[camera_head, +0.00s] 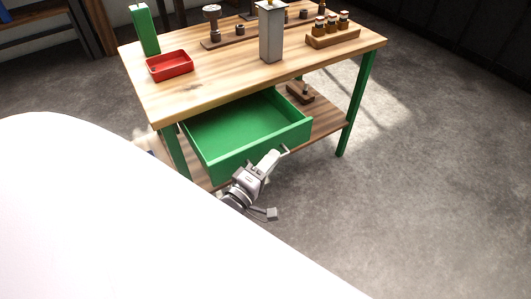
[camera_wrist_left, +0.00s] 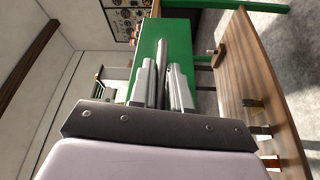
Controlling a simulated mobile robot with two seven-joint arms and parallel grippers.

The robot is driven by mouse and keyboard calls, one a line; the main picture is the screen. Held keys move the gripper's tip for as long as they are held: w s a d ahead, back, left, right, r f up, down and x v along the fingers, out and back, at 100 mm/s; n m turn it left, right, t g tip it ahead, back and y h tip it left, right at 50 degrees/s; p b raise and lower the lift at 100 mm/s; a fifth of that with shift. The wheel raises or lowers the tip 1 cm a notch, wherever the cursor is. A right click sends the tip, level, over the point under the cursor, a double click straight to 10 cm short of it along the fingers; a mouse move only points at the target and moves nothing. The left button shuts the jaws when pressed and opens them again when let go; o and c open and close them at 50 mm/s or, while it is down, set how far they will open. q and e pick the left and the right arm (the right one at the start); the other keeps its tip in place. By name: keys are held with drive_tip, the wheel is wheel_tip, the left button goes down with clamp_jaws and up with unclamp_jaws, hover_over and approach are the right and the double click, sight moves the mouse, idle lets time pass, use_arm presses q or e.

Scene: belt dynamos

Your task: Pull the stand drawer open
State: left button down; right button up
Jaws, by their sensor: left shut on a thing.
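The green stand drawer (camera_head: 240,125) is pulled out from under the wooden top of the stand (camera_head: 190,95), and its empty inside shows in the head view. My left gripper (camera_head: 276,156) is at the drawer's front and is shut on its handle. In the left wrist view the fingers (camera_wrist_left: 163,88) close around the grey handle bar (camera_wrist_left: 162,60), with the green drawer front (camera_wrist_left: 178,35) behind them. Most of the handle is hidden by the gripper in the head view. My right gripper is not in view.
On the stand top are a red tray (camera_head: 170,66), a green upright block (camera_head: 145,30), a grey column (camera_head: 271,35) and a wooden rack with small bottles (camera_head: 333,38). A lower shelf (camera_head: 325,118) holds a small wooden piece. The floor to the right (camera_head: 430,170) is clear.

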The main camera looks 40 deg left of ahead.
use_arm(q)
drive_tip(key=shift+s+d+p, duration=0.15)
drive_tip(key=shift+s+d, duration=0.15)
drive_tip(key=shift+d, duration=0.3)
drive_tip(key=shift+s+d+p, duration=0.15)
drive_tip(key=shift+s+d, duration=0.1)
drive_tip(key=shift+d, duration=0.3)
drive_tip(key=shift+s+d, duration=0.2)
drive_tip(key=shift+d, duration=0.25)
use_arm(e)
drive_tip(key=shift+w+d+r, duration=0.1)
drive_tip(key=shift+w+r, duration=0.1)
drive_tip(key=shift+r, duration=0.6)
use_arm(q)
drive_tip(key=shift+f, duration=0.1)
drive_tip(key=c, duration=1.2)
unclamp_jaws()
drive_tip(key=shift+o, duration=0.2)
drive_tip(key=shift+s, duration=0.1)
drive_tip(key=s+p, duration=0.1)
drive_tip(key=s, duration=0.6)
drive_tip(key=shift+f, duration=0.2)
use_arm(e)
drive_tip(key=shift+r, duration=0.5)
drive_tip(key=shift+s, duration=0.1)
